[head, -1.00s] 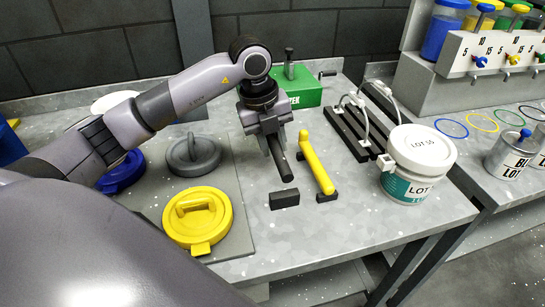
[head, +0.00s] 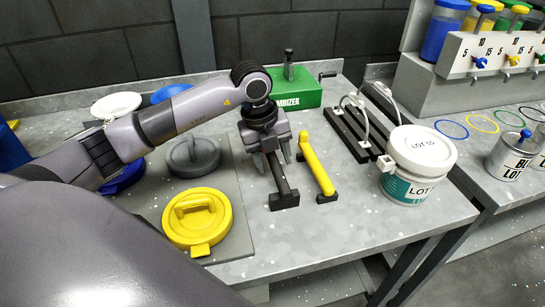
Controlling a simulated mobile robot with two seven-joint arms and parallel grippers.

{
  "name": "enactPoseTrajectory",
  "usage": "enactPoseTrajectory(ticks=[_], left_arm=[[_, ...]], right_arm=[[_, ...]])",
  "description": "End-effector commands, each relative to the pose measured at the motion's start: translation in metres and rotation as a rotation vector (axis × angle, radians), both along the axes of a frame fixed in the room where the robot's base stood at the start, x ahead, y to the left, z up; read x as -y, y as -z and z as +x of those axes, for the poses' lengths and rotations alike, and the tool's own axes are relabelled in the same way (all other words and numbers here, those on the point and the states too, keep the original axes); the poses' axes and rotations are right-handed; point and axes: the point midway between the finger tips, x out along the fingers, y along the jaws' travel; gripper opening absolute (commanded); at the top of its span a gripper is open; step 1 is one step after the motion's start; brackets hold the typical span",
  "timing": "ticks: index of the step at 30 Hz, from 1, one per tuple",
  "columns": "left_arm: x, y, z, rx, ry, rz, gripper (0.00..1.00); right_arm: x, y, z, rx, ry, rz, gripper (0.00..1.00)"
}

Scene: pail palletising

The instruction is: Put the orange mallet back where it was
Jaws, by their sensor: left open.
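I cannot make out anything clearly orange that is a mallet. My left gripper (head: 272,160) points down over the far part of the dark bar. Its fingers are open, one on each side of the bar, and the gripper body hides the bar's far end. My right gripper is not in view.
A yellow lid (head: 197,217) and a grey lid (head: 194,156) lie on a mat at left. A green box (head: 297,92) stands behind the gripper. A black rack (head: 349,130) and a white-lidded pail (head: 416,167) stand at right. The front of the table is clear.

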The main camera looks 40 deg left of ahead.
Motion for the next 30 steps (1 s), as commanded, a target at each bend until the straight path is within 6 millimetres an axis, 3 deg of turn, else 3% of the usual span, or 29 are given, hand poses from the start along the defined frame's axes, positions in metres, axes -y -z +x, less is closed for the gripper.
enactPoseTrajectory(ticks=[16,21,30], left_arm=[[-0.012,-0.099,-0.016,0.004,-0.001,0.0,0.54],[-0.014,-0.113,-0.019,0.003,-0.001,0.0,0.54],[-0.014,-0.116,-0.02,0.001,-0.001,0.0,0.54]], right_arm=[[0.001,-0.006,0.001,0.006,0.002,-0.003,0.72],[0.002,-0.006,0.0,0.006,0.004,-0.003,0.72],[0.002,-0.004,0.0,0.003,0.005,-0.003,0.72]])
